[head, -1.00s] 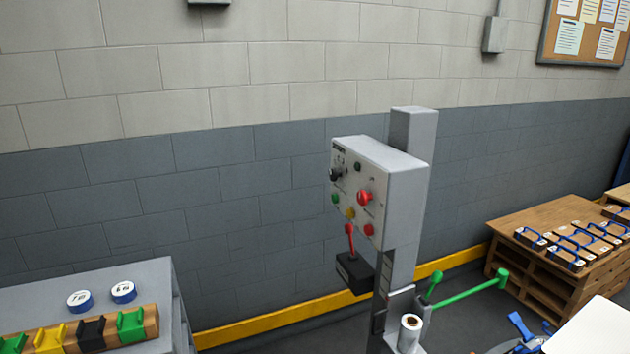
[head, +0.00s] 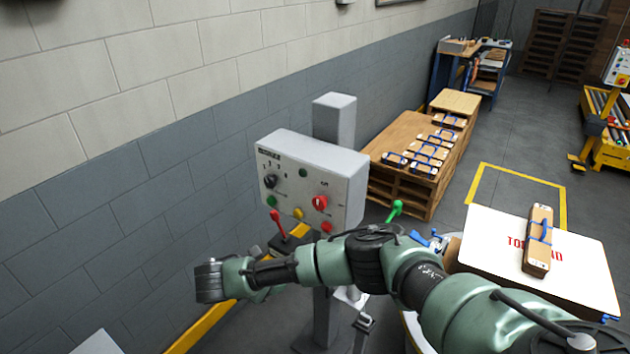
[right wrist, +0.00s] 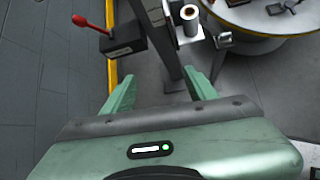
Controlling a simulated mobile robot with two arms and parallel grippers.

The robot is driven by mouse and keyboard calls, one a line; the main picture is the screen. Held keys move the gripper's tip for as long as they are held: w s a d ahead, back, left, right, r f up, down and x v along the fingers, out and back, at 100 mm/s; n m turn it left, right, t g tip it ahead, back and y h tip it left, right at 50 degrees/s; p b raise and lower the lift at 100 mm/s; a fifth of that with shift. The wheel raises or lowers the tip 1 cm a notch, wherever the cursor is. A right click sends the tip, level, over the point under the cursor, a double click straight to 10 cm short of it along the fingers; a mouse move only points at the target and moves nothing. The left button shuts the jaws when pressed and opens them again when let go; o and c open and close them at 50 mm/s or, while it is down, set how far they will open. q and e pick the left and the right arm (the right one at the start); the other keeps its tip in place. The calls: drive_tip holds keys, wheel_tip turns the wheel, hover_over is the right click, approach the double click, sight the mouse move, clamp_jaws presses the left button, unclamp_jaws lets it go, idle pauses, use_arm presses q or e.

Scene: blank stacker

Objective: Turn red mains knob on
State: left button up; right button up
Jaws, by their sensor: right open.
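The red mains knob (head: 320,202) sits on the right half of the front of a grey control box (head: 345,185) on a post. Its exact setting is too small to read. My right arm crosses the head view in front of and below the box, apart from the knob. My right gripper (right wrist: 160,85) shows in the right wrist view with its two green fingers spread and nothing between them. The knob is not visible in that view. My left gripper is not in view.
A black box with a red lever (head: 277,222) hangs below the panel; this lever also shows in the right wrist view (right wrist: 80,21). A black knob (head: 270,181) and several coloured buttons share the panel. A white-topped stack (head: 490,235) stands at right.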

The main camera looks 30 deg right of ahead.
sight(318, 204)
drive_tip(key=d+r+h+p, duration=0.1)
drive_tip(key=d+r+h, duration=0.1)
drive_tip(key=r, duration=0.4)
drive_tip(key=d+r+n+h, duration=0.1)
drive_tip(key=d+r+h, duration=0.1)
drive_tip(key=d+r, duration=0.3)
drive_tip(key=d+r+n+h+p, duration=0.1)
drive_tip(key=d+r, duration=0.3)
drive_tip(key=r, duration=0.3)
drive_tip(key=shift+d+h+p, duration=0.15)
drive_tip(key=shift+h+p, duration=0.15)
drive_tip(key=shift+h, duration=0.1)
drive_tip(key=shift+b+x, duration=0.4)
drive_tip(key=shift+x, duration=0.8)
drive_tip(key=shift+w+d+r+p, duration=0.15)
drive_tip(key=shift+w+d+p, duration=0.05)
drive_tip(key=shift+d+p, duration=0.25)
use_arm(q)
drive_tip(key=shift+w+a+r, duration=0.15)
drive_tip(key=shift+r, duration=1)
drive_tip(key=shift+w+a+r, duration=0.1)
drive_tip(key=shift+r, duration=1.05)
use_arm(e)
drive_tip(key=shift+x, duration=0.8)
drive_tip(key=shift+a, duration=0.1)
clamp_jaws()
